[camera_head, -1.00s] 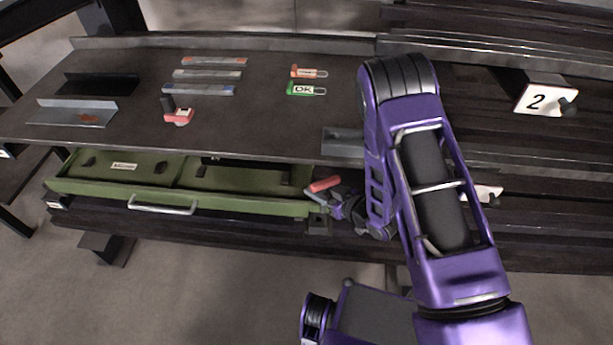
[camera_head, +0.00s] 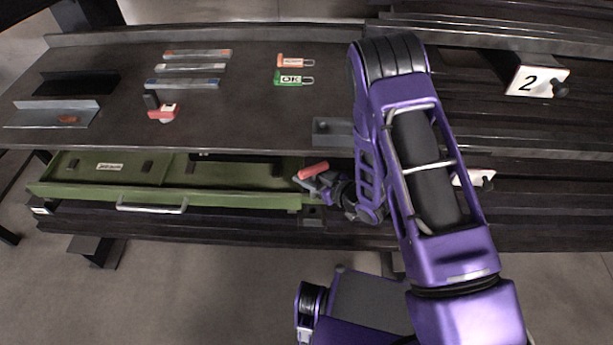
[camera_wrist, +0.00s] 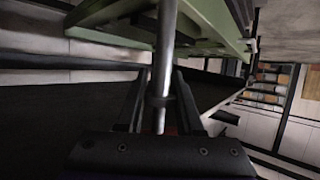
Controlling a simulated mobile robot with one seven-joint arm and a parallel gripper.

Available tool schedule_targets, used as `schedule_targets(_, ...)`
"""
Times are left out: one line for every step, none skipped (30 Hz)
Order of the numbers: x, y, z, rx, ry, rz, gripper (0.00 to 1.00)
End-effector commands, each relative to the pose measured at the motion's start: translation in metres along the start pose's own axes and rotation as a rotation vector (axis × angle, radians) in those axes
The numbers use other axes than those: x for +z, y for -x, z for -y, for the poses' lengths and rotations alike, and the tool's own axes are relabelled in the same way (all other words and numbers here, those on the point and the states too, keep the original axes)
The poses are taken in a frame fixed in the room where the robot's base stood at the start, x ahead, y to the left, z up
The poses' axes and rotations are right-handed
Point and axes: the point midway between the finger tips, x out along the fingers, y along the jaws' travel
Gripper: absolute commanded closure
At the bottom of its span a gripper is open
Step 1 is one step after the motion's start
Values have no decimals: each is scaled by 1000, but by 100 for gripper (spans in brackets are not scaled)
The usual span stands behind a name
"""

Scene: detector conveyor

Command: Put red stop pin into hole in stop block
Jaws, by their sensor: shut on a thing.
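My gripper (camera_head: 309,179) is at the right end of the green drawer, below the table's front edge. It is shut on the red stop pin (camera_head: 313,170), whose red part shows above the fingers in the head view. In the wrist view a bare metal rod, seemingly the pin's shaft (camera_wrist: 166,45), runs between the fingers of my gripper (camera_wrist: 160,98). A grey block (camera_head: 333,131) at the table's front edge, above and right of the gripper, may be the stop block. Its hole cannot be made out, and my arm hides its right side.
The open green drawer (camera_head: 115,193) lies just left of my gripper. On the table (camera_head: 235,118) are several grey bars, a red-and-black piece (camera_head: 162,111) and tags, one reading OK (camera_head: 294,79). A plate marked 2 (camera_head: 533,81) with a black knob stands at right.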

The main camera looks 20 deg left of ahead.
Motion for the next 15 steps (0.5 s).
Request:
schedule_targets(6,-3,0,0,0,0,100)
schedule_targets(9,-4,0,0,0,0,100)
schedule_targets(12,-5,0,1,0,0,100)
schedule_targets(15,-6,0,1,-1,0,100)
schedule_targets(17,-7,0,1,0,0,100)
schedule_targets(21,-8,-1,1,0,1,100)
schedule_targets(24,-10,-1,1,0,1,100)
schedule_targets(27,-11,0,1,0,1,100)
schedule_targets(31,-13,0,1,0,0,100)
schedule_targets(33,-14,0,1,0,0,100)
schedule_targets(36,-15,0,0,0,0,100)
schedule_targets(39,-16,0,0,0,0,100)
schedule_targets(42,-17,0,0,0,0,100)
schedule_targets(44,-18,0,0,0,0,100)
schedule_targets(46,-19,0,1,0,0,100)
